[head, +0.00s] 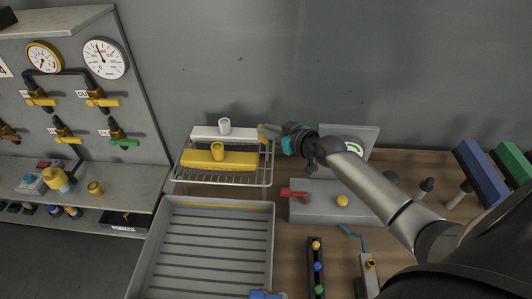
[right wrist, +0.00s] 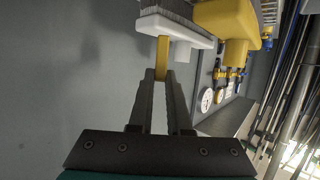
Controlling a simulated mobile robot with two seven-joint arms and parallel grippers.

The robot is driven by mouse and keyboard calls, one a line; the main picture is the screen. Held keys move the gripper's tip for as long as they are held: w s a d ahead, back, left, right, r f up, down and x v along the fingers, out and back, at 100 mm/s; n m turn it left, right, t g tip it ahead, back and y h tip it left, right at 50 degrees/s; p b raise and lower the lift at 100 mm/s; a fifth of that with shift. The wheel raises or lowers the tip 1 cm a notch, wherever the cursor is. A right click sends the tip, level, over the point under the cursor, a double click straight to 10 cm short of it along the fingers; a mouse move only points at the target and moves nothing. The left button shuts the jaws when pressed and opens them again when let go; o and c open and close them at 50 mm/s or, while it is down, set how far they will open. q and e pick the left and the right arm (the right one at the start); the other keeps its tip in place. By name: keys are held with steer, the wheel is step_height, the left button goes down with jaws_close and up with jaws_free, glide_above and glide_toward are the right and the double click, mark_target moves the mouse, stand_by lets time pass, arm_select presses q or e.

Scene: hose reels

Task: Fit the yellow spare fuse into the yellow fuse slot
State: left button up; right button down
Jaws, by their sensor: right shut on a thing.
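My right gripper (head: 277,133) is beside the right end of the wire rack, near the back wall. It is shut on a small yellow piece (head: 263,132), which looks like the yellow spare fuse. In the right wrist view the yellow piece (right wrist: 162,58) stands out between the fingertips (right wrist: 162,76). Its far end overlaps the white block in that view; I cannot tell whether they touch. I cannot clearly make out the yellow fuse slot. My left gripper is not in view.
A grey slatted tray (head: 215,250) stands in front. A gauge-and-valve panel (head: 75,90) stands left.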

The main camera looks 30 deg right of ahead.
mark_target(267, 141)
step_height(267, 141, down, 4)
steer(key=shift+f+b, duration=0.1)
steer(key=shift+b, duration=0.6)
steer(key=shift+f+b, duration=1)
steer(key=shift+f, duration=0.65)
steer(key=shift+f, duration=0.25)
steer(key=c, duration=1.1)
jaws_free()
steer(key=shift+c, duration=0.2)
steer(key=shift+r, duration=0.15)
